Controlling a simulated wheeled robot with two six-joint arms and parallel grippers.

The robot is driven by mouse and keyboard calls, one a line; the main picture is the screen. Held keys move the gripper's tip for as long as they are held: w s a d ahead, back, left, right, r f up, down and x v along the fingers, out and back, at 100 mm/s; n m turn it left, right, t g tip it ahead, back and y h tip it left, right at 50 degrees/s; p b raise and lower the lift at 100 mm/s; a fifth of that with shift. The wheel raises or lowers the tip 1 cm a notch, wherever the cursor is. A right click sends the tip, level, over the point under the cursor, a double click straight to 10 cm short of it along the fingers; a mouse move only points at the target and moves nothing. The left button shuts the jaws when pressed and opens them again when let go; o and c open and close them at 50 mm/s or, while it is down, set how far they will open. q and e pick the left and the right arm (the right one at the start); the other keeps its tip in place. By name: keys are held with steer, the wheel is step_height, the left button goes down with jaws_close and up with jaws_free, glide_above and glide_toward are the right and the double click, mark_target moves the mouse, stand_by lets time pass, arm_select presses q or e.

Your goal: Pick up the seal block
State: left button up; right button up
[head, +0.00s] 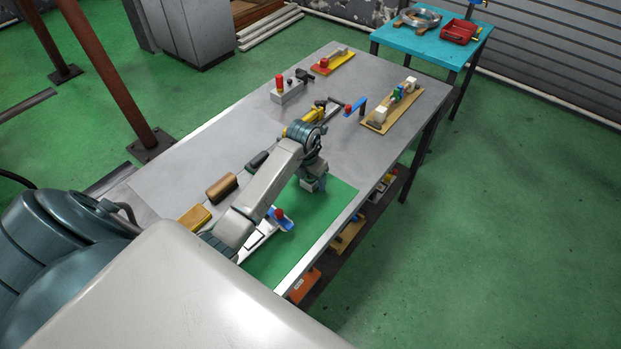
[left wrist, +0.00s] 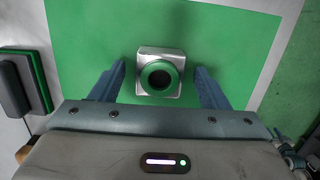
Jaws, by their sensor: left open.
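The seal block shows in the left wrist view as a silver square block (left wrist: 143,88) with rounded corners and a dark round opening ringed in green. It sits on the green mat (left wrist: 85,30). My left gripper (left wrist: 160,82) is open, with its two blue fingers on either side of the block and a gap on each side. In the head view my left gripper (head: 317,184) is low over the right part of the green mat (head: 337,207). In that view my arm and gripper largely cover the block's place.
The grey table (head: 235,145) holds a brown roller-like piece (head: 221,187), a yellow block (head: 194,218), a wooden board with fittings (head: 392,108) and a grey fixture with a red knob (head: 288,92). A dark block with a green edge (left wrist: 18,84) lies left of the mat.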

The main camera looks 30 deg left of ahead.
arm_select(q)
steer(key=c, duration=1.1)
steer(key=shift+w, duration=0.1)
steer(key=shift+c, duration=0.2)
